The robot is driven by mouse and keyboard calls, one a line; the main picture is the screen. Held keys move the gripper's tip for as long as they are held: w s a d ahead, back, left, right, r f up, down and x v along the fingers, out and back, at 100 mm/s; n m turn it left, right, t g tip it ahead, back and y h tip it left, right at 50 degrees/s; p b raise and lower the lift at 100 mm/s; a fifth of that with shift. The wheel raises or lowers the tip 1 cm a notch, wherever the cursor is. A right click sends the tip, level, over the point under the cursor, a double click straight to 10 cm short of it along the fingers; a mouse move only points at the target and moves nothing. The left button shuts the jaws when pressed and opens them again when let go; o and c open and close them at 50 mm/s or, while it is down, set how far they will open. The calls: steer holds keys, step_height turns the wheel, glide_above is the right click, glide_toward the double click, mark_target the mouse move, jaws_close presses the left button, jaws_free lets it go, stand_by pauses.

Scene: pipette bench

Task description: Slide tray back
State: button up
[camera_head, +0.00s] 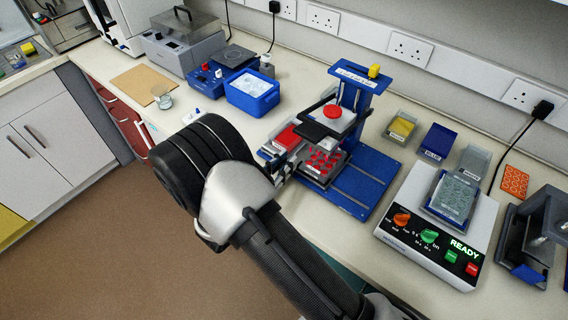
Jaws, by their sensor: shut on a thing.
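A blue press-like stand (359,80) with a yellow knob on top stands on the bench at the centre. A round red button sits on its upper plate. Its sliding tray (312,178) is low on the blue base and carries a plate with red spots (327,158). A red-topped block (287,137) is to its left. My gripper (288,168) is at the left front end of the tray, low and mostly hidden by my wrist. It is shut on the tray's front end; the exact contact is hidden.
A white READY instrument (440,225) with knobs and a clear-topped plate stands right of the stand. Small bins (438,141) stand behind it. A blue ice box (252,92) and a beaker (162,97) are left. The blue base (362,178) has bare room on its right.

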jaws_close()
steer(key=s+d, duration=0.2)
steer(key=d, duration=0.1)
steer(key=s+d+p, duration=0.1)
steer(key=s+d, duration=0.5)
steer(key=d, duration=0.1)
steer(key=shift+d, duration=0.1)
steer(key=o, duration=0.7)
jaws_free()
steer(key=shift+d, duration=0.1)
steer(key=shift+o, duration=0.6)
steer(key=shift+s+a, duration=0.1)
steer(key=shift+a, duration=0.1)
